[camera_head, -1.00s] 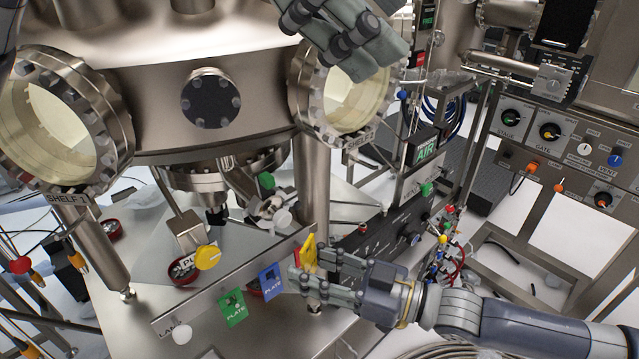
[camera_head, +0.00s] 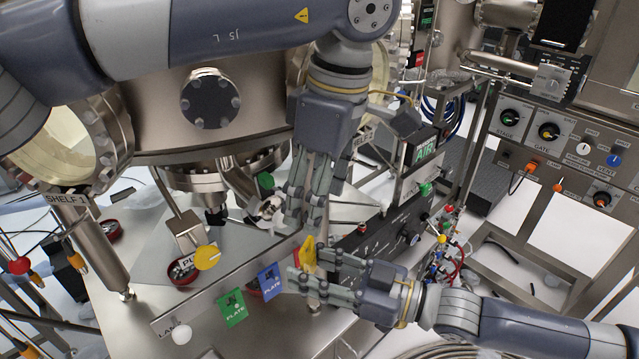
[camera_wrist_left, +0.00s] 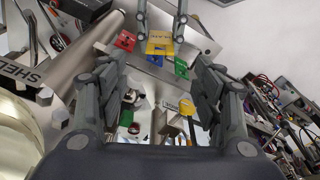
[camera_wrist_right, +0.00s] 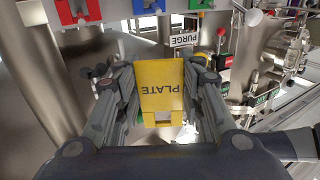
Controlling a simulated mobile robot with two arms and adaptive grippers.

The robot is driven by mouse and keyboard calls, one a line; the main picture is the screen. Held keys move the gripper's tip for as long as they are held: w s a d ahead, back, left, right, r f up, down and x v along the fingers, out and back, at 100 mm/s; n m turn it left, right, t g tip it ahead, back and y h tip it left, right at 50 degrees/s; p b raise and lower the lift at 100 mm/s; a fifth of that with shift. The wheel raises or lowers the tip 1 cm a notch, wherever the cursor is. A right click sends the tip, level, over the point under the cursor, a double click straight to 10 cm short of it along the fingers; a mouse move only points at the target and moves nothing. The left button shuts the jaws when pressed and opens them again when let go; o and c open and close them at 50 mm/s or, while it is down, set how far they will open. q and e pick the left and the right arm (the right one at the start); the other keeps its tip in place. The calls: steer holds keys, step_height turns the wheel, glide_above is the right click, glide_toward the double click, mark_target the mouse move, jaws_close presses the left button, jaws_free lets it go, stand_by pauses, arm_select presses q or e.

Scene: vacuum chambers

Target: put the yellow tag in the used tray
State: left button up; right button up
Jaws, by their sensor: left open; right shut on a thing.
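The yellow tag (camera_head: 308,252) stands upright at the front rail, marked PLATE in the right wrist view (camera_wrist_right: 160,85). My right gripper (camera_head: 305,270) is shut on it, with one finger set on each side. My left gripper (camera_head: 307,222) is open and empty, its fingers pointing down just above the tag. In the left wrist view the tag (camera_wrist_left: 159,43) lies beyond the left fingertips, apart from them. Small red-rimmed round trays sit on the plate behind the rail, one by the yellow knob (camera_head: 183,271) and one farther left (camera_head: 112,231). I cannot read which one is the used tray.
A green tag (camera_head: 232,309) and a blue tag (camera_head: 270,281) hang on the rail (camera_head: 205,300) left of my right gripper. A yellow knob (camera_head: 207,257) rises behind the rail. The vacuum chamber (camera_head: 250,70) and a metal leg stand close behind.

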mark_target(308, 246)
arm_select(q)
steer(key=f, duration=0.3)
steer(key=a+f, duration=0.1)
steer(key=f, duration=0.6)
steer(key=shift+w+a+f, duration=0.2)
steer(key=shift+w+f, duration=0.1)
steer(key=shift+w, duration=0.05)
steer(key=c, duration=1.1)
arm_select(e)
steer(key=o, duration=1)
